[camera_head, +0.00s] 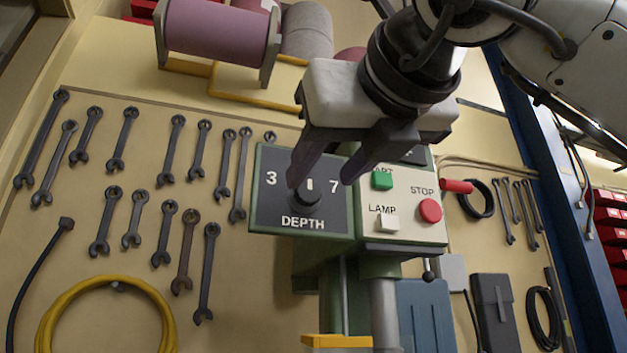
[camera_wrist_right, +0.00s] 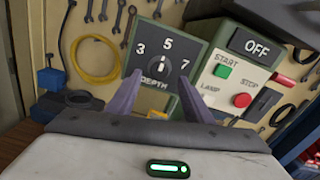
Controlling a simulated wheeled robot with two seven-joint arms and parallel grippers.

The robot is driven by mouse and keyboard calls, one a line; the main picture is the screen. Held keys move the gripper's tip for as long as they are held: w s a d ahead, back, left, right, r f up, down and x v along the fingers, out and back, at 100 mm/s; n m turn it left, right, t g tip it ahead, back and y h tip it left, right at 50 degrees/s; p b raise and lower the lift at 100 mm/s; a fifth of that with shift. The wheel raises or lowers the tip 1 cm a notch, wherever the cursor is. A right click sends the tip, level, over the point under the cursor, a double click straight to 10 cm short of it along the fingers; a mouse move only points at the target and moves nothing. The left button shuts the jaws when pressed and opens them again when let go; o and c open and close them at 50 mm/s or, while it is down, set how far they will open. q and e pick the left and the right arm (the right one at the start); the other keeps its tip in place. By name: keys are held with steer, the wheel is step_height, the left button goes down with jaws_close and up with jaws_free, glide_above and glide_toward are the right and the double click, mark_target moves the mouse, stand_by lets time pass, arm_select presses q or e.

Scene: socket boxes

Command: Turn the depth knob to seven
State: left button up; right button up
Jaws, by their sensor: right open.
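The depth knob (camera_head: 309,194) is a dark round knob with a white mark, on a dark dial plate (camera_head: 265,215) labelled DEPTH. In the right wrist view the knob (camera_wrist_right: 161,66) has its mark pointing up towards the 5, with 3 at left and 7 at right. My right gripper (camera_head: 322,183) is open in front of the dial. In the right wrist view, its fingers (camera_wrist_right: 157,96) stand on either side below the knob, with nothing between them. In the head view it hides the 5, and one finger partly covers the knob. My left gripper is not in view.
Beside the dial, a pale panel (camera_head: 407,228) carries a green START button (camera_head: 382,180), a red STOP button (camera_head: 430,210) and a white LAMP switch (camera_head: 388,223). An OFF display (camera_wrist_right: 257,47) is above them. Wrenches (camera_head: 165,235) hang on the wall behind.

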mark_target(310, 191)
steer(key=x, duration=0.5)
steer(key=shift+p, duration=0.35)
steer(key=c, duration=1.1)
